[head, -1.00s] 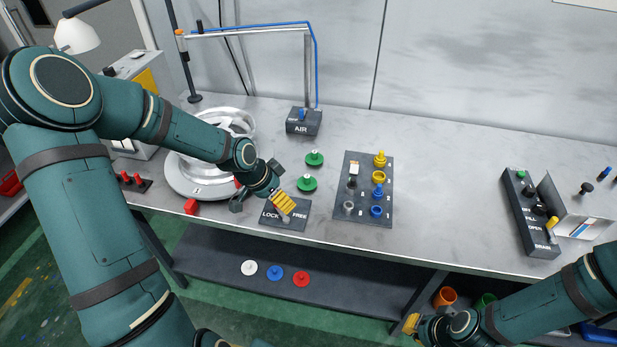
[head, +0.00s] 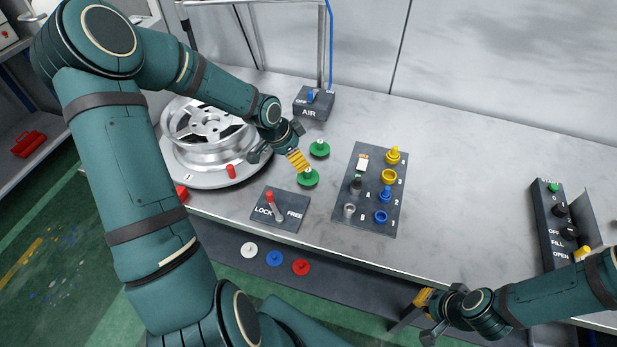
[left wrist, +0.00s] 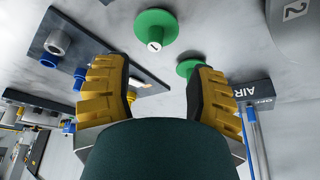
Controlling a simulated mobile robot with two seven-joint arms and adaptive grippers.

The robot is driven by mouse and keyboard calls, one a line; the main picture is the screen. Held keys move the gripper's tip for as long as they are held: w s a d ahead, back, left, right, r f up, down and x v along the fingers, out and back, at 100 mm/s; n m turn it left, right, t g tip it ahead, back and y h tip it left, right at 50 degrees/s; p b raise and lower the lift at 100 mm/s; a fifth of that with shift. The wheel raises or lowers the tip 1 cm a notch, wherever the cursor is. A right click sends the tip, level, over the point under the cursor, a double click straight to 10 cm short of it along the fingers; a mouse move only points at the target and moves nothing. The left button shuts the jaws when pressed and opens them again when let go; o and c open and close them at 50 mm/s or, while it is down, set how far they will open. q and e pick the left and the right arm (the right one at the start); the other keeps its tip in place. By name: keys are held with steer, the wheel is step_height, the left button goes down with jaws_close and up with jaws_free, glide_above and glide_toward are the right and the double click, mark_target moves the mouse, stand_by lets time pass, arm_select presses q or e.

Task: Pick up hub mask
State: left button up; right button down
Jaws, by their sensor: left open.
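The near green disc (head: 308,179) is marked 1 in the left wrist view (left wrist: 155,30). The far green disc (head: 320,149) also shows in the left wrist view (left wrist: 188,67), partly behind a finger. My left gripper (head: 301,163) is above the bench close to both discs. Its yellow-padded fingers (left wrist: 160,92) are spread and empty. My right gripper (head: 426,315) hangs at the bench's front edge; its finger opening is unclear.
A silver wheel (head: 205,130) stands on a round base at left. The LOCK/FREE box (head: 285,222), AIR box (head: 313,104) and dark fittings panel (head: 368,222) surround the discs. White, blue and red discs (head: 274,258) lie on the lower shelf.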

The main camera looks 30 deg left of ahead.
mark_target(308, 170)
arm_select(q)
steer(key=x, duration=0.2)
steer(key=shift+w+f, duration=0.2)
steer(key=shift+f, duration=0.15)
steer(key=shift+d+f, duration=0.2)
steer(key=shift+f, duration=0.1)
steer(key=b+x, duration=0.1)
steer(key=x, duration=0.3)
steer(key=shift+d+f+b, duration=0.2)
steer(key=shift+d+b, duration=0.1)
steer(key=shift+b, duration=0.05)
steer(key=shift+f, duration=0.15)
steer(key=shift+o, duration=0.2)
jaws_close()
